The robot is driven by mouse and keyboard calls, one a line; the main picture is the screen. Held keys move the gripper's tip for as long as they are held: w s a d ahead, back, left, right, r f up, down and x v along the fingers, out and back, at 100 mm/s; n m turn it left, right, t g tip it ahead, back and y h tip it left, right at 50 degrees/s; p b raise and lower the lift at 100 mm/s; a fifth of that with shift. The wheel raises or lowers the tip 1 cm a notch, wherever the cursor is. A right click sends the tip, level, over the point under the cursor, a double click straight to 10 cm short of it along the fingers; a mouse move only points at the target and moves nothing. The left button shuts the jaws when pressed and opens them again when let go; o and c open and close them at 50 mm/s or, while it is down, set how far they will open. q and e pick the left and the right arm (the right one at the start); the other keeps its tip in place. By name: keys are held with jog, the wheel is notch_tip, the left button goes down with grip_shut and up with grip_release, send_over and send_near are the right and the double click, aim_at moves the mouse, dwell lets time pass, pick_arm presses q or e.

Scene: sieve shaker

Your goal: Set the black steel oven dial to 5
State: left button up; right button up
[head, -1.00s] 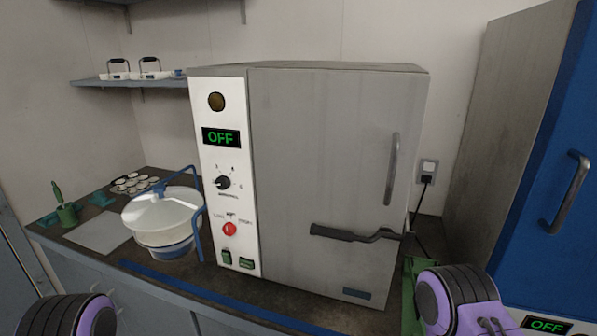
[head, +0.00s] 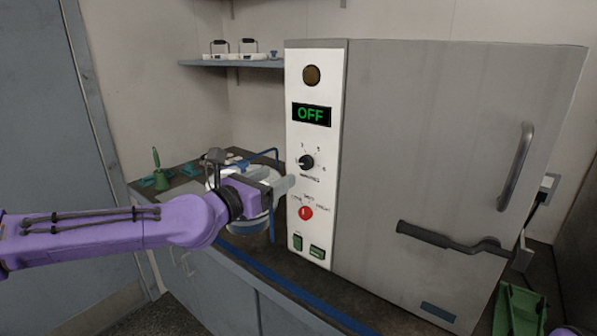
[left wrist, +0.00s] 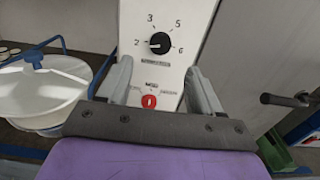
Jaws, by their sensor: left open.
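The black dial (head: 306,162) is on the white control panel of the steel oven (head: 440,150), with numbers around it. In the left wrist view, the dial (left wrist: 160,43) has 2, 3, 5 and 6 around it, and its white mark appears to point left, toward the 2. The display (head: 311,115) reads OFF. My left gripper (head: 287,183) is open and empty, in front of the panel, a little below and left of the dial. In the left wrist view its fingers (left wrist: 159,68) are spread below the dial, apart from it.
A white bowl with a blue frame (left wrist: 45,90) stands left of the oven. A dark door lever (head: 445,238) and a green object (head: 518,310) are at right.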

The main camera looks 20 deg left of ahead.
aim_at(304, 164)
pick_arm(q)
jog(key=p+x, duration=0.1)
jog(key=x, duration=0.8)
jog(key=shift+w+d+f, duration=0.15)
jog(key=shift+w+f, duration=0.05)
jog(key=c, duration=1.1)
